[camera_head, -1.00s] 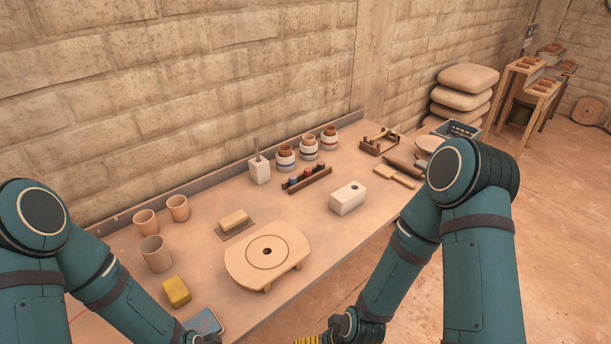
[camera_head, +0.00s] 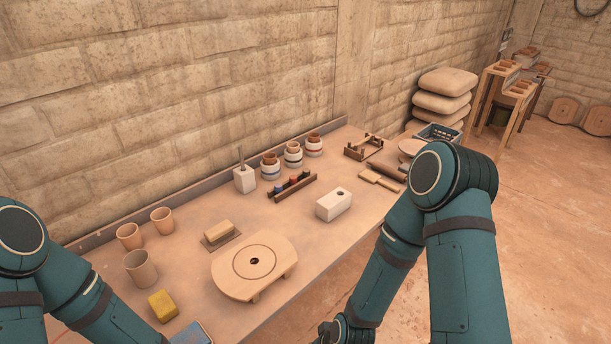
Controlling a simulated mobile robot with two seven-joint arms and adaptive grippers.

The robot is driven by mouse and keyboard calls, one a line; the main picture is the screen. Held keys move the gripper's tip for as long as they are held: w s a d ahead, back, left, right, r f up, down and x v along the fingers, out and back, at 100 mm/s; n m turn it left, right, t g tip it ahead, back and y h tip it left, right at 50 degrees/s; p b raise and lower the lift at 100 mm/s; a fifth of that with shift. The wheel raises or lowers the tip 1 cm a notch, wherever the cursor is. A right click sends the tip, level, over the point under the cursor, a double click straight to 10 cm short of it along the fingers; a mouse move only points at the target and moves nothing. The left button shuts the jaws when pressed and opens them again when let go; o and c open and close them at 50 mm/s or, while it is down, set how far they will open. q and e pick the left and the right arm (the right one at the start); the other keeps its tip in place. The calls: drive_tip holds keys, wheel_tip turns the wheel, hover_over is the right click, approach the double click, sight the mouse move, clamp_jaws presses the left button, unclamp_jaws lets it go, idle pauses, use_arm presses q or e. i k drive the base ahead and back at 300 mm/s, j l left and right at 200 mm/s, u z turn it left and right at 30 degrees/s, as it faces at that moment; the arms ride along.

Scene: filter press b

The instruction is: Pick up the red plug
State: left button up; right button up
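A small dark rack (camera_head: 292,188) stands on the workbench near the back wall and holds a few small coloured pieces in a row. One of them is red, the red plug (camera_head: 293,182), between a blue piece (camera_head: 280,189) and a dark piece at the right end. The red plug is small, and only its upper part shows. My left arm comes in at the lower left and my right arm at the lower right.
A white block with a hole (camera_head: 334,205) stands right of the rack. Behind are banded jars (camera_head: 292,156) and a white holder (camera_head: 244,180). A round wooden board (camera_head: 254,265), cups (camera_head: 140,268) and a yellow sponge (camera_head: 163,305) lie nearer. Bare bench lies between rack and board.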

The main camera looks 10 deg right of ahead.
sight(293, 178)
drive_tip(key=i+l, duration=0.3)
drive_tip(key=l, duration=0.15)
drive_tip(key=i+l+z, duration=0.1)
drive_tip(key=i+l, duration=0.15)
drive_tip(key=l, duration=0.25)
drive_tip(key=i+l, duration=0.3)
drive_tip(key=l+z, duration=0.05)
drive_tip(key=l, duration=0.1)
